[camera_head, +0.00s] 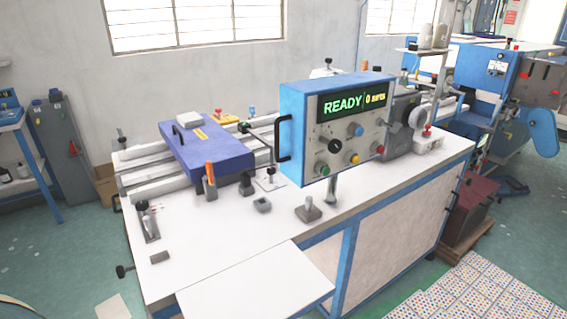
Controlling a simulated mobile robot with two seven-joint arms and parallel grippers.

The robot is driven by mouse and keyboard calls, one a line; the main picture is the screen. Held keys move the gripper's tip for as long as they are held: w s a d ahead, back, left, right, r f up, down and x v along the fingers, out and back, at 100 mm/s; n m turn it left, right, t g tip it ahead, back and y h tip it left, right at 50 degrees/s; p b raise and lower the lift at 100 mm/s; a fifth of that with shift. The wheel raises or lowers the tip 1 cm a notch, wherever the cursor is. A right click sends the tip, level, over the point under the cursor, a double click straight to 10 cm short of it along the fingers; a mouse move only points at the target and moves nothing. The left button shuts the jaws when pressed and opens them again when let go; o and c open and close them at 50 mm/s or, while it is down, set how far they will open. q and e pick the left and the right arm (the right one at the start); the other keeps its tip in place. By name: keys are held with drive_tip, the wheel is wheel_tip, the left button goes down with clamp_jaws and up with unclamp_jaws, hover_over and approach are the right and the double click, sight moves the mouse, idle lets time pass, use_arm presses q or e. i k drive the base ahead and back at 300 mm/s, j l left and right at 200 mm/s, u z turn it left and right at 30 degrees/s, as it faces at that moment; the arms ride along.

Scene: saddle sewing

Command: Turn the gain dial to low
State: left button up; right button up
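A blue control box (292,119) stands on the white workbench, with its light grey front panel turned to the right. Its screen (352,101) reads "READY" in green and "0" with small yellow lettering. Below it are a black round knob (335,146), a blue knob (355,129), a yellow knob (353,159), a red knob (380,149) and a green knob (321,168). The panel labels are too small to read, so I cannot tell which is the gain dial or where it points. Neither of my grippers is in view.
The white workbench (230,240) has free room at its front. A blue-purple block (208,147), an orange-topped holder (210,181) and a grey pedestal (308,210) are on it. A black handle (283,138) sticks out from the box's left side. A blue machine (485,75) stands behind right.

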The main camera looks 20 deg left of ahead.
sight(271, 171)
drive_tip(key=i+l, duration=0.9)
drive_tip(key=i+u, duration=0.05)
drive_tip(key=i, duration=0.05)
